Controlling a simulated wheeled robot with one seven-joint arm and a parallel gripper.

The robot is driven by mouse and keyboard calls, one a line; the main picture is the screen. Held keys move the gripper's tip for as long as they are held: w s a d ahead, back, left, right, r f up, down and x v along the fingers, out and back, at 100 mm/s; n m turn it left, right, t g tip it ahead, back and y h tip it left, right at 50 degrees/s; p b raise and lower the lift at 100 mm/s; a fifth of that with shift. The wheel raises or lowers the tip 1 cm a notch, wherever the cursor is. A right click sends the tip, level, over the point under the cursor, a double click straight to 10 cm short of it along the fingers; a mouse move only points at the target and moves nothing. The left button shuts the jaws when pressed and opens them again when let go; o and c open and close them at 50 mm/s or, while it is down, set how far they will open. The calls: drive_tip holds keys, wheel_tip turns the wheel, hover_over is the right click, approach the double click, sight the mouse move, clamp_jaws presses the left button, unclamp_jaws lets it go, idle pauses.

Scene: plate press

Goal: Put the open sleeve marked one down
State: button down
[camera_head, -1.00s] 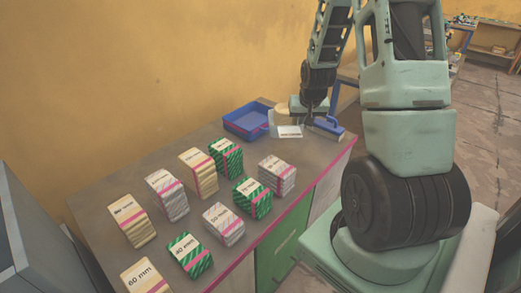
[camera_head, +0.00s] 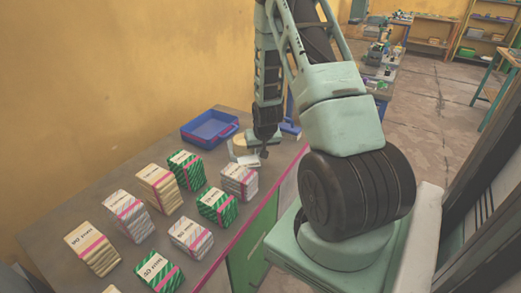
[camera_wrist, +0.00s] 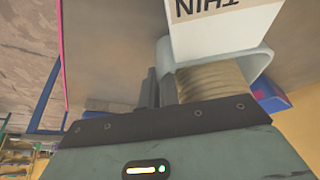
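My gripper (camera_head: 262,150) points down low over the far end of the table, just right of a pale curved holder (camera_head: 233,150). In the wrist view, dark finger parts (camera_wrist: 150,92) stand beside a tan ribbed piece (camera_wrist: 208,82) that sits in this holder. The gap between the fingertips is hidden, so I cannot tell whether they grip anything. A white card reading "THIN" (camera_wrist: 222,28) is fixed in front of the holder. I can make out no sleeve with a mark one; it may be hidden by the gripper.
A blue tray (camera_head: 210,128) stands behind the holder. A blue item (camera_head: 290,130) lies to the right, partly behind my arm. Banded stacks, such as a green one (camera_head: 217,206) and a grey one (camera_head: 239,181), fill the near table (camera_head: 60,205). A wall runs behind.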

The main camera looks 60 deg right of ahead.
drive_tip(key=shift+f, duration=0.15)
drive_tip(key=c, duration=1.6)
unclamp_jaws()
drive_tip(key=shift+c, duration=0.2)
drive_tip(key=v, duration=1.2)
drive_tip(key=shift+r+b, duration=0.25)
drive_tip(key=shift+b, duration=0.05)
